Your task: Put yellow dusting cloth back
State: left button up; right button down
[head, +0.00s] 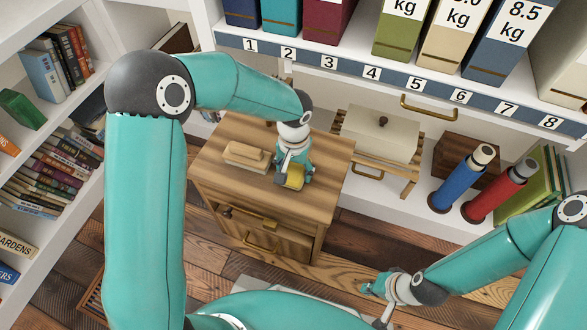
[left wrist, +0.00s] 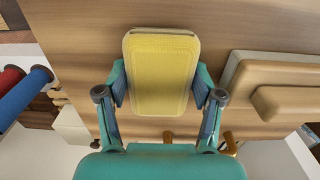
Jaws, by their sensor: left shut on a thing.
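The yellow dusting cloth (head: 293,178) is a folded, rounded pad. My left gripper (head: 294,172) is shut on it, over the top of the wooden cabinet (head: 325,156). In the left wrist view the cloth (left wrist: 160,75) sits between the two fingers of the gripper (left wrist: 160,88), with the wood top behind it. I cannot tell whether the cloth touches the top. My right gripper (head: 376,286) is empty, low at the front right of the cabinet; its fingers are too small to judge.
A stepped wooden block (head: 246,156) lies on the cabinet top, left of the cloth. The cabinet front has a drawer (head: 250,222) with a brass handle. A cream lidded box (head: 380,134) and blue (head: 460,179) and red (head: 494,192) cylinders stand to the right.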

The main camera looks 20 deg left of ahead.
aim_at(294, 170)
pick_arm(q)
jog(key=o, duration=1.2)
notch_tip(294, 170, up, 12)
jog(key=p, duration=0.4)
jog(key=shift+s, duration=0.1)
